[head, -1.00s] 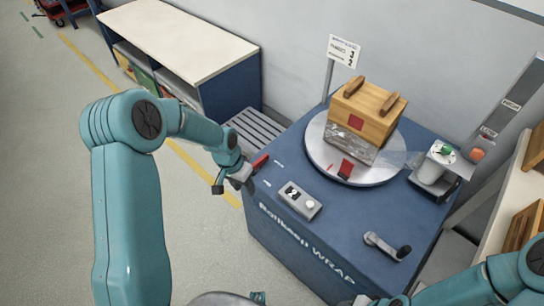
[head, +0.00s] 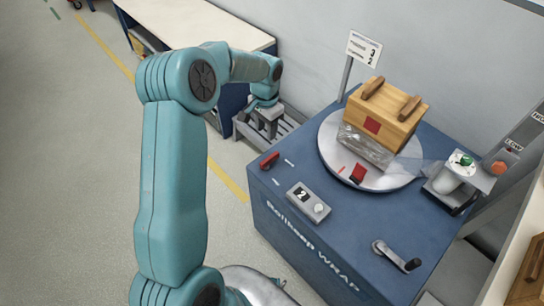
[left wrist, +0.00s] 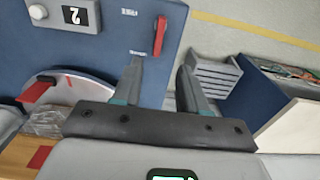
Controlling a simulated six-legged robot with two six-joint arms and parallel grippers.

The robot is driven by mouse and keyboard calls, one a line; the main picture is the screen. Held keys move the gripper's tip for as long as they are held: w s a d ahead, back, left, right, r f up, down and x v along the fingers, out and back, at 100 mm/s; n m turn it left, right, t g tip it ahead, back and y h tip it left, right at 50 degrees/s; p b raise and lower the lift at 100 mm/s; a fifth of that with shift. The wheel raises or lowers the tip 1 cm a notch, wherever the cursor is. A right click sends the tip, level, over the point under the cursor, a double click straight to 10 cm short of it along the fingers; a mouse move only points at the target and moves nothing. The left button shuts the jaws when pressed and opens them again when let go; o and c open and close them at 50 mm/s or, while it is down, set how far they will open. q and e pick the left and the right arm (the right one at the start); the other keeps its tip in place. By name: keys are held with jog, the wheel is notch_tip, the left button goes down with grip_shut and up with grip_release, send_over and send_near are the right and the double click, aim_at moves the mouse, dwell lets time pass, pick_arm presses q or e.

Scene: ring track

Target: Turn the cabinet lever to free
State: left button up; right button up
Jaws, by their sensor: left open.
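The red lever (head: 269,160) sits at the left corner of the blue wrapping cabinet's top (head: 306,160). It also shows in the left wrist view (left wrist: 160,36), lying along the cabinet's edge. Two small white labels beside it are too small to read. My left gripper (head: 262,120) is open and empty. In the head view it appears above and behind the lever, apart from it. In the left wrist view its fingers (left wrist: 160,66) point toward the lever's side of the cabinet, with a gap to the lever. My right gripper is out of view.
A turntable (head: 347,174) carries a wooden crate (head: 385,112). A control box (head: 308,200) showing "2" and a crank handle (head: 396,256) are on the cabinet. A slatted grey stand (head: 285,131) and a long bench (head: 205,28) stand behind. Floor at left is clear.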

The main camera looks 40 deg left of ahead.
aim_at(266, 160)
pick_arm(q)
notch_tip(266, 160, down, 16)
jog(key=shift+s+r, duration=0.15)
jog(key=shift+r, duration=0.05)
grip_shut()
